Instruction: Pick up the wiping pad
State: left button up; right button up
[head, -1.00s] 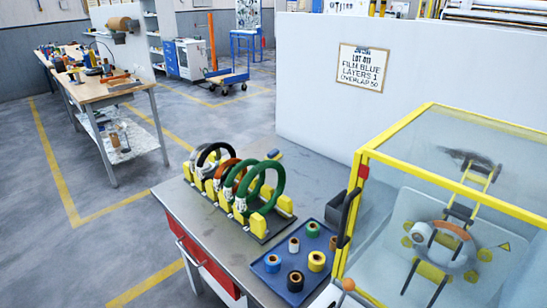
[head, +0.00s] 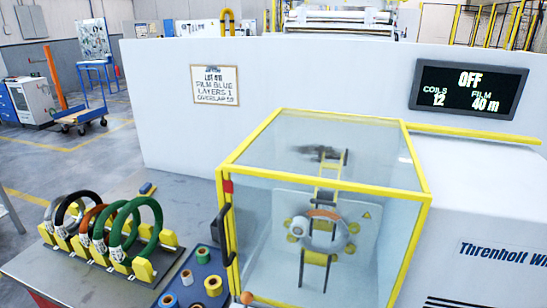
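A small blue item (head: 147,188) lies on the grey bench top (head: 182,195), behind the coil rack and close to the white partition. It may be the wiping pad, but it is too small to tell for sure. Neither of my grippers shows in the head view.
A rack of several coils (head: 108,232) stands on the bench at left. The white partition (head: 290,80) closes off the back. A display (head: 468,90) reads OFF, 12 coils, film 40 m.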

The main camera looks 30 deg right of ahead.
aim_at(147, 189)
jog(key=i+j+u, duration=0.25)
jog(key=j, duration=0.25)
jog(key=i+j+u, duration=0.25)
jog(key=j, duration=0.25)
jog(key=i+j+u, duration=0.35)
jog(key=i, duration=0.2)
jog(key=i+j+u, duration=0.3)
jog(key=i, duration=0.25)
jog(key=i+u, duration=0.35)
jog(key=i, duration=0.25)
jog(key=i+z, duration=0.2)
jog(key=i, duration=0.35)
jog(key=i+j+z, duration=0.2)
jog(key=i, duration=0.4)
jog(key=i+j+z, duration=0.25)
jog(key=i, duration=0.3)
jog(key=i+l+z, duration=0.15)
jog(key=z, duration=0.35)
jog(key=i+z, duration=0.6)
jog(key=z, duration=0.35)
jog(key=i+j+z, duration=0.2)
jog(key=z, duration=0.3)
jog(key=i+j, duration=0.05)
